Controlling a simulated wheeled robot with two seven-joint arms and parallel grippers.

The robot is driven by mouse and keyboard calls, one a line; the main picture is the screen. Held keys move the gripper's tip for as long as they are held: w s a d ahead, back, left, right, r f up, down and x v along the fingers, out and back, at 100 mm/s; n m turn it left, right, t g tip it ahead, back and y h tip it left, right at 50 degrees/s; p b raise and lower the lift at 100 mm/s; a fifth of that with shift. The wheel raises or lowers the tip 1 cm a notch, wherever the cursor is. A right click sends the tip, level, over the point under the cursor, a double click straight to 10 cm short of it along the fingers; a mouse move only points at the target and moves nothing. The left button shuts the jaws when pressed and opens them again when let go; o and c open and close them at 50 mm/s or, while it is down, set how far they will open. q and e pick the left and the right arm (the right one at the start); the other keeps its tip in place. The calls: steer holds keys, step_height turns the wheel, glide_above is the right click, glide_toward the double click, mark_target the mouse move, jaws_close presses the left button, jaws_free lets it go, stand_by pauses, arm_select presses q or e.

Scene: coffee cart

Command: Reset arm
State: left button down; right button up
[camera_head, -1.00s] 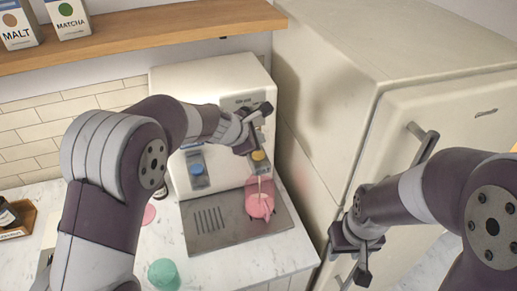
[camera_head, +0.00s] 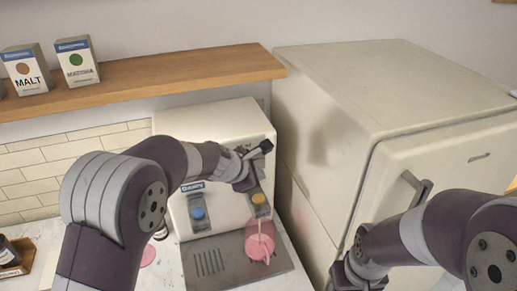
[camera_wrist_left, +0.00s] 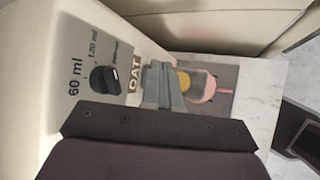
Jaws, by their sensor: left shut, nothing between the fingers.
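My left gripper (camera_head: 246,180) is in front of the upper right of a white dispenser (camera_head: 219,120), above its yellow button (camera_head: 258,198). It is shut and empty. In the left wrist view its closed fingers (camera_wrist_left: 160,85) are beside the OAT label (camera_wrist_left: 136,80) and a black dial (camera_wrist_left: 103,78). A pink translucent pitcher (camera_head: 260,247) stands on the drip tray below the yellow button, with a pale streak above and in it. My right gripper (camera_head: 355,277) is at the bottom edge, partly cut off, so its fingers are not clear.
A blue button (camera_head: 198,213) is on the dispenser's left side. The grey drip tray (camera_head: 212,264) is on the marble counter. A white fridge (camera_head: 390,95) stands to the right. A wooden shelf (camera_head: 150,75) with cartons is at upper left. A pink disc (camera_head: 147,255) lies on the counter.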

arm_select(q)
steer(key=s+a+f+n+y+b, duration=0.1)
steer(key=a+n, duration=0.4)
steer(key=n, duration=0.5)
steer(key=s+a+f+n+y+b, duration=0.2)
steer(key=s+a+n, duration=0.3)
steer(key=n, duration=0.5)
steer(key=s+a+f+n+y+b, duration=0.1)
steer(key=s+a+f+n+y, duration=0.1)
steer(key=n, duration=0.8)
steer(key=shift+s+a+f+n+y, duration=0.1)
steer(key=shift+s+a+f, duration=0.15)
steer(key=shift+a, duration=0.3)
steer(key=shift+s+a+f+n+y, duration=0.15)
steer(key=shift+a+f, duration=0.25)
steer(key=shift+a, duration=0.2)
steer(key=shift+s+a+f+n+y, duration=0.1)
steer(key=shift+s+a+f, duration=0.15)
steer(key=shift+a, duration=0.3)
steer(key=s+a+f+n+g+b, duration=0.1)
steer(key=s+f+n+g, duration=0.2)
steer(key=s+n, duration=0.6)
steer(key=s+a+f+n+g+b, duration=0.1)
steer(key=s+f+n+g, duration=0.2)
steer(key=s+n, duration=0.6)
steer(key=f+n, duration=0.1)
steer(key=n, duration=0.2)
steer(key=shift+s+a, duration=0.2)
